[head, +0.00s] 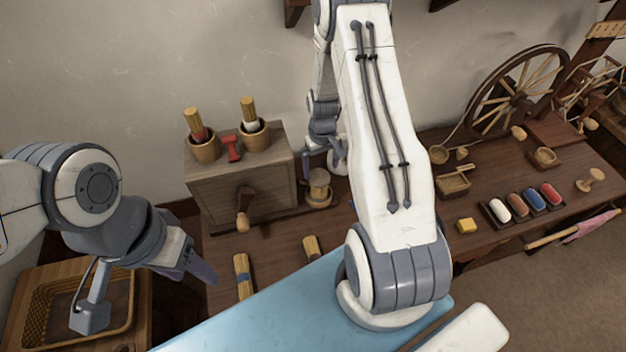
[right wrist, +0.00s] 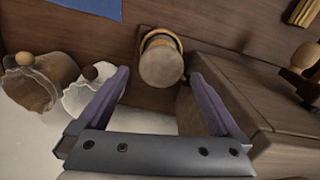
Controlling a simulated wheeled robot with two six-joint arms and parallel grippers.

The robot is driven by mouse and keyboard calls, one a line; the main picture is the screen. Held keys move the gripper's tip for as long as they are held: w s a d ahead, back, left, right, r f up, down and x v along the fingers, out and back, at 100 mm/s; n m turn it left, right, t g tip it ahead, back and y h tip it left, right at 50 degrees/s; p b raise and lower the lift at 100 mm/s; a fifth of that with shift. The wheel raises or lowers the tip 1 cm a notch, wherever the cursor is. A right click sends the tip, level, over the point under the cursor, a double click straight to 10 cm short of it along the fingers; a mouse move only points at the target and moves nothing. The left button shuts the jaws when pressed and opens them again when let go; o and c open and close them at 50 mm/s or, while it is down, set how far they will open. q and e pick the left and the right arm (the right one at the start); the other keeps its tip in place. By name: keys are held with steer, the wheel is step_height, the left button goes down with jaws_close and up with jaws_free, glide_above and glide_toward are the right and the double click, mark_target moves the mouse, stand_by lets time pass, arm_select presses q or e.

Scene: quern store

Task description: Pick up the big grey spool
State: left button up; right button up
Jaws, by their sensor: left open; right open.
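The big grey spool (head: 319,188) stands upright on the dark wooden table, beside the right side of a wooden box with a crank. In the right wrist view the grey spool (right wrist: 160,64) is at upper middle, showing its round end and a wooden rim. My right gripper (head: 322,142) is above and behind it in the head view, partly hidden by my own arm. In the right wrist view its open fingers (right wrist: 158,76) appear either side of the spool, with nothing held; I cannot tell the remaining distance. My left gripper (head: 192,268) is open and empty at left.
Two sacks (right wrist: 38,84) stand left of the spool in the wrist view. A light blue flat surface (head: 260,312) lies in front. A spinning wheel (head: 515,95) stands at back right.

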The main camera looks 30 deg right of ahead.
mark_target(320, 176)
steer(key=shift+w+f, duration=0.45)
steer(key=shift+f, duration=0.4)
step_height(320, 176, down, 4)
steer(key=shift+r+p, duration=0.1)
steer(key=shift+p, duration=0.35)
step_height(320, 176, down, 5)
steer(key=shift+s+a+r+p, duration=0.1)
steer(key=shift+a+r+p, duration=0.1)
steer(key=shift+p, duration=0.7)
steer(key=shift+f, duration=0.35)
arm_select(q)
steer(key=r, duration=0.1)
steer(key=w+r, duration=0.1)
steer(key=shift+r, duration=0.3)
arm_select(e)
steer(key=shift+c, duration=0.3)
steer(key=c, duration=1.2)
steer(key=shift+o, duration=0.2)
